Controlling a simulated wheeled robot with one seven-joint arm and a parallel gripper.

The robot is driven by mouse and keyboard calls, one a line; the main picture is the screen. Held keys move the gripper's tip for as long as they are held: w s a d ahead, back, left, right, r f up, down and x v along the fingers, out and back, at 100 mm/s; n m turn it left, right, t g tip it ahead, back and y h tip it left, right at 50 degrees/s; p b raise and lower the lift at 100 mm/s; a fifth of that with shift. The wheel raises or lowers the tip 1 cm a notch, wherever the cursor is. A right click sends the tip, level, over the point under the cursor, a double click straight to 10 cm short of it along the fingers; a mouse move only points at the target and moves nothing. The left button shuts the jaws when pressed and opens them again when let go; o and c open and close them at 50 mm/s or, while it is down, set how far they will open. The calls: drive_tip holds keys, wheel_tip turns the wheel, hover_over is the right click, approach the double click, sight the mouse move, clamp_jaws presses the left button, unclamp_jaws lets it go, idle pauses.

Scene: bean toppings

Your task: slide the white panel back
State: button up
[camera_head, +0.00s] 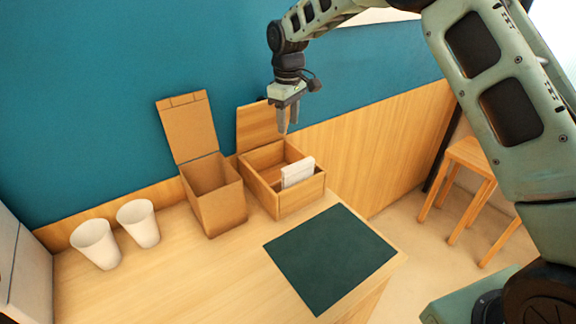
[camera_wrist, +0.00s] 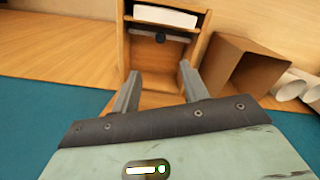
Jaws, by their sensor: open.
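The white panel (camera_head: 298,171) stands inside an open wooden box (camera_head: 291,204), near its front right part. In the wrist view the white panel (camera_wrist: 165,16) lies across the box near the top of the picture, beyond the fingertips. My gripper (camera_head: 288,128) is above the rear of the box, pointing down. In the wrist view my gripper (camera_wrist: 160,75) has its two fingers apart with nothing between them, over the box's empty part (camera_wrist: 158,98). The box's lid (camera_head: 258,124) stands open at the back.
A brown cardboard box (camera_head: 222,212) with a raised flap stands left of the wooden box. Two white cups (camera_head: 96,244) are further left. A dark green mat (camera_head: 330,258) lies in front on the table. A teal wall (camera_head: 90,100) is behind.

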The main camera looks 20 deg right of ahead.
wheel_tip(320, 180, down, 16)
drive_tip(key=p, duration=0.4)
drive_tip(key=shift+p, duration=0.3)
drive_tip(key=shift+c, duration=0.4)
